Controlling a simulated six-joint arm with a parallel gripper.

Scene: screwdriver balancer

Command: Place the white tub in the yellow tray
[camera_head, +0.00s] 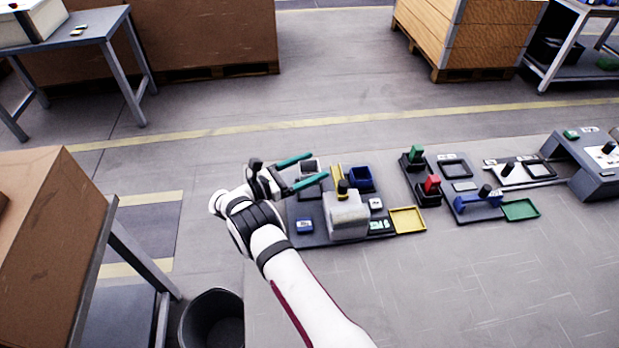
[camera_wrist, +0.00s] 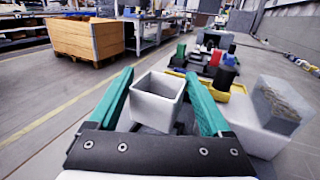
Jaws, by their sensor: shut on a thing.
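The white tub (camera_wrist: 157,102) is a small square open-topped box, empty inside. My gripper (camera_wrist: 160,92) is shut on it, with a teal finger on either side in the wrist view. In the head view my gripper (camera_head: 310,168) holds the tub up over the left part of the bench, its fingers pointing right. The yellow tray (camera_head: 407,220) is a shallow, empty, square tray at the front right corner of the dark mat. It lies right of and nearer than my gripper, apart from the tub. I cannot make it out surely in the wrist view.
A tall grey-white block (camera_head: 346,216) stands between my gripper and the tray. Behind it are a yellow holder with a black cylinder (camera_head: 342,187) and a blue bin (camera_head: 360,178). Red and green pieces and a green tray (camera_head: 520,209) stand farther right. The front bench is clear.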

